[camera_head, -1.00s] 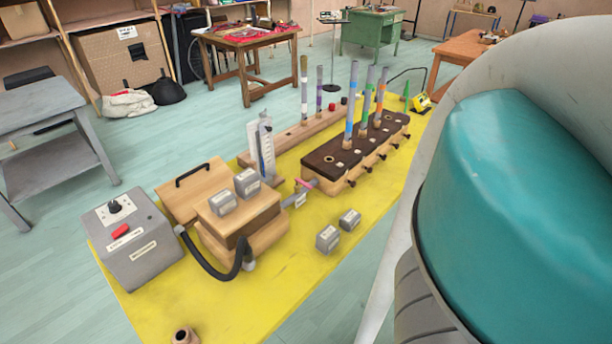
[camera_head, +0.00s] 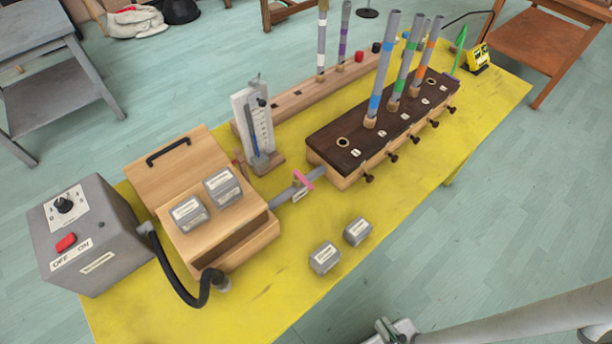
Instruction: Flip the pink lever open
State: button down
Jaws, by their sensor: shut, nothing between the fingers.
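The pink lever (camera_head: 304,178) is a small handle on the grey pipe (camera_head: 287,194) between the wooden bellows box and the dark-topped pipe chest (camera_head: 326,144). It lies slantwise across the pipe. A small white tag hangs in front of it, too small to read. I cannot make out my gripper. A pale grey bar enters at the lower right, and a small grey and green part (camera_head: 390,330) is cut off by the bottom edge. I cannot tell what this part is. Nothing visible touches the lever.
Two grey weights (camera_head: 220,187) sit on the wooden box (camera_head: 226,249); two more (camera_head: 325,257) stand on the yellow tabletop (camera_head: 420,204). A grey switch box (camera_head: 95,272) with a black hose stands left. A gauge stand (camera_head: 263,166) is behind the pipe. The tabletop in front of the lever is clear.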

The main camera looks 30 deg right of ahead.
aim_at(297, 175)
jog(key=k+l, duration=0.15)
jog(key=l, duration=0.25)
jog(key=k+l+z, duration=0.1)
jog(key=l, duration=0.3)
jog(key=k+l, duration=0.2)
jog(key=l, duration=0.2)
